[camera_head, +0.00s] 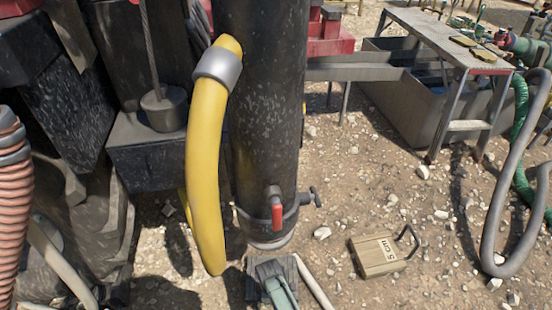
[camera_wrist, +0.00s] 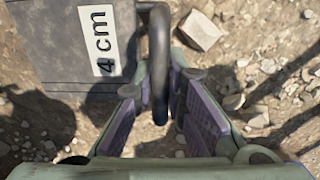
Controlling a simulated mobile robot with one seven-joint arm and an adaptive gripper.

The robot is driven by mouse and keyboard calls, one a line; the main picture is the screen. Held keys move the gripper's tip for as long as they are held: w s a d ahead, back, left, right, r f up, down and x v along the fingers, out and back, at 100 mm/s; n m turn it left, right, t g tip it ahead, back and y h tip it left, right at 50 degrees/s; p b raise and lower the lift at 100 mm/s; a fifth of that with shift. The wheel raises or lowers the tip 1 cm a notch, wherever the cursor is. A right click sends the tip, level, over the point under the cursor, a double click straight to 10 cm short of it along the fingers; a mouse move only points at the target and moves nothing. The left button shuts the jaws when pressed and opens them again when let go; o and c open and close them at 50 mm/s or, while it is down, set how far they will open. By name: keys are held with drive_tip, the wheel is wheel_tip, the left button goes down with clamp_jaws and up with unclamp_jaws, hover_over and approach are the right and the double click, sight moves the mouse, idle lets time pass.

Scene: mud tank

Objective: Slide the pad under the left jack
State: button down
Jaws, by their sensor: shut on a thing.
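A grey pad (camera_wrist: 75,50) marked "4 cm" shows at the upper left of the wrist view. Its dark bar handle (camera_wrist: 158,60) runs between the fingers of my gripper (camera_wrist: 160,110), which is shut on it. In the head view the pad (camera_head: 253,284) is at the bottom centre, partly covered by my green gripper (camera_head: 277,284). Above it stands a thick black column (camera_head: 268,130) with a rounded lower end and a red-handled valve (camera_head: 276,212). I cannot tell whether this column is the left jack, or how far its end is from the ground.
A wooden block (camera_head: 378,256) marked "5 cm", with a handle, lies to the right. A yellow hose (camera_head: 206,160) hangs left of the column. A metal table (camera_head: 430,35) stands at the back right, with a grey hose (camera_head: 494,190) in front. Stony ground lies between.

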drive_tip(key=shift+s+a+f, duration=0.15)
drive_tip(key=shift+a+f, duration=0.3)
drive_tip(key=shift+a, duration=0.15)
drive_tip(key=c, duration=1.6)
unclamp_jaws()
drive_tip(key=shift+f, duration=0.15)
drive_tip(key=shift+o, duration=0.2)
drive_tip(key=o, duration=0.4)
drive_tip(key=shift+s+f, duration=0.1)
drive_tip(key=shift+o, duration=0.2)
wheel_tip(320, 180, up, 11)
drive_tip(key=p, duration=0.8)
drive_tip(key=shift+d+f+p, duration=0.1)
drive_tip(key=shift+f+p, duration=0.1)
drive_tip(key=shift+p, duration=0.1)
drive_tip(key=shift+d+f, duration=0.1)
